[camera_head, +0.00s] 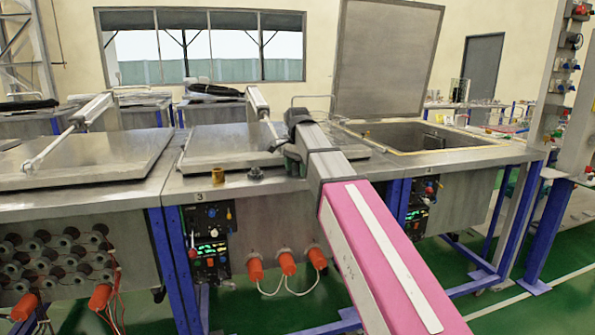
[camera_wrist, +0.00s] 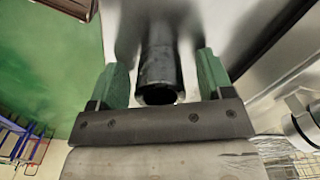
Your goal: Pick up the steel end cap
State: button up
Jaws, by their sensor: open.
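The steel end cap (camera_head: 255,174) appears as a small dark grey fitting standing on the steel bench top, in front of the middle lid. A brass fitting (camera_head: 218,177) stands to its left. My gripper (camera_head: 284,156) is to the right of the cap in the head view, low over the bench and partly hidden by my arm. In the wrist view my gripper (camera_wrist: 163,80) has its green fingers apart, with a dark hollow cylinder (camera_wrist: 160,70) between them, apparently the cap. Gaps show on both sides of it, and I see no grip on it.
The middle lid (camera_head: 222,142) lies shut behind the fittings, its lift rod close to my gripper. The left lid (camera_head: 80,160) is also shut. The right lid (camera_head: 388,58) stands raised over an open tank (camera_head: 420,137). Control panels and orange connectors line the bench front.

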jog(key=c, duration=1.2)
jog(key=shift+r, duration=0.15)
